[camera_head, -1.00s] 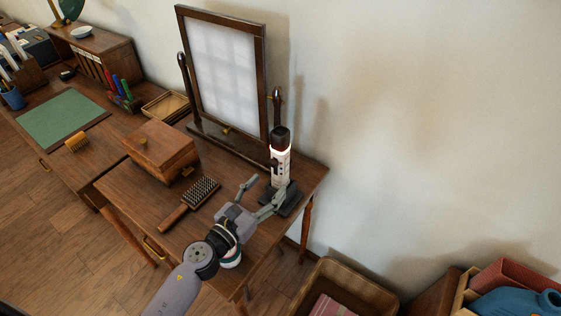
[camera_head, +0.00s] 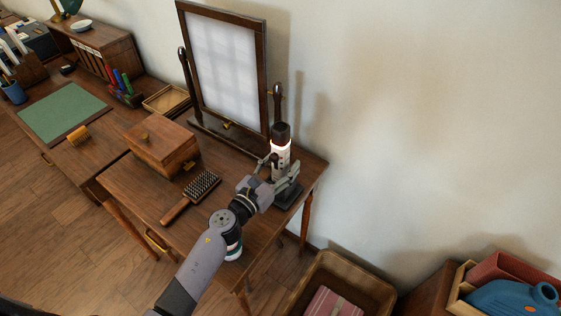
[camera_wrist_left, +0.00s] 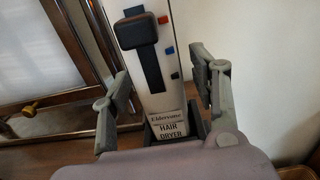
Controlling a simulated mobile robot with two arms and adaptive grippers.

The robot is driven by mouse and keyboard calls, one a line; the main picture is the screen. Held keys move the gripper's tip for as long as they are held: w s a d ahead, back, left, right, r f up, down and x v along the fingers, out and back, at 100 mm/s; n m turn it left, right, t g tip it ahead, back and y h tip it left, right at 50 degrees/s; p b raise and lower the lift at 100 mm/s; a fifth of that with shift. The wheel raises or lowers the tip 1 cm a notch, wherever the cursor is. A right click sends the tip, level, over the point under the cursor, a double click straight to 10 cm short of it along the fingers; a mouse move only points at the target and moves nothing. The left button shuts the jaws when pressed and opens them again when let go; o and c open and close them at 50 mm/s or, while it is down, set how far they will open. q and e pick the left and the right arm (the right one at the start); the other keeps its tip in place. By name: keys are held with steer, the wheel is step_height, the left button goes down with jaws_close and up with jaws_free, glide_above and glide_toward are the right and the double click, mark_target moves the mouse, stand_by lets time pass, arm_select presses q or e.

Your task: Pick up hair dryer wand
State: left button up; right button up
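The hair dryer wand (camera_head: 281,152) stands upright in a dark base (camera_head: 288,193) near the right end of the wooden dressing table. It is white with a black top. In the left wrist view the wand (camera_wrist_left: 158,75) shows a black slider, red and blue buttons and a "HAIR DRYER" label. My left gripper (camera_head: 277,168) is at the wand's lower part. In the left wrist view its two fingers (camera_wrist_left: 162,88) are apart, one on each side of the wand, with a visible gap at the right finger. My right gripper is not in view.
A mirror (camera_head: 225,65) stands just behind the wand. A hairbrush (camera_head: 192,196) and a wooden box (camera_head: 161,147) lie to the left on the table. A basket (camera_head: 345,283) is on the floor below right. The wall is close behind.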

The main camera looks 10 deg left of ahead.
arm_select(q)
jaws_close()
stand_by(0.5)
